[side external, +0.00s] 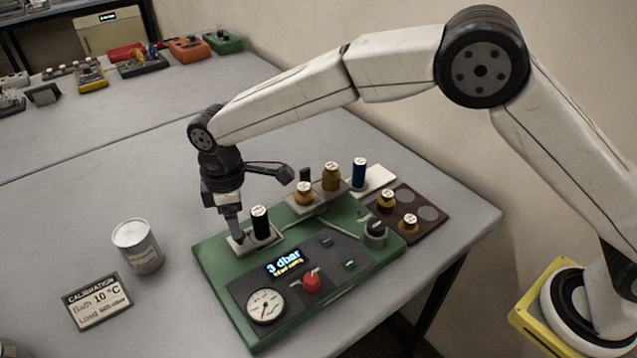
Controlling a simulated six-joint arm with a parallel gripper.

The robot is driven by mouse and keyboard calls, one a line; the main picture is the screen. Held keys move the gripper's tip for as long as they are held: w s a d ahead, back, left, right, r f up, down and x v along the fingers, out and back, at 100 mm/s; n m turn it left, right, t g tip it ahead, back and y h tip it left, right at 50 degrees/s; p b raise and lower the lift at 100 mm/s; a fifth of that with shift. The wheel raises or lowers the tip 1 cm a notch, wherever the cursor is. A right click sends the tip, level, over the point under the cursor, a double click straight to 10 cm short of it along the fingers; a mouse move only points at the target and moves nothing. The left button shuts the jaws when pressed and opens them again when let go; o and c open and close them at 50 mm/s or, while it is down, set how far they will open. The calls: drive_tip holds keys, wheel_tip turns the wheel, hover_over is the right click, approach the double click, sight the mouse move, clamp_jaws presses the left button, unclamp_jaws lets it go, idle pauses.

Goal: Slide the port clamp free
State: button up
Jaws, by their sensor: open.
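A green device (218,290) lies on the grey table. A small pale metal block (240,246) sits at its back left corner, with a black labelled cylinder (261,224) upright on it. I cannot tell for sure which part is the port clamp; it may be on this block. My gripper (233,232) points down just left of the black cylinder, with its tips close to the block. It is open, and I see nothing held in it. Whether the tips touch the block is unclear, and the far finger is hard to see.
A raised plate (300,206) holds brass-coloured cylinders, with a blue cylinder (359,173) behind. A brown tray (431,212) stands right. The front panel has a gauge (265,305), red knob (311,281) and "3 dbar" display (284,262). A can (138,248) and calibration card (97,302) stand left.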

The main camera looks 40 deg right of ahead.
drive_tip(key=shift+f, duration=1.9)
clamp_jaws()
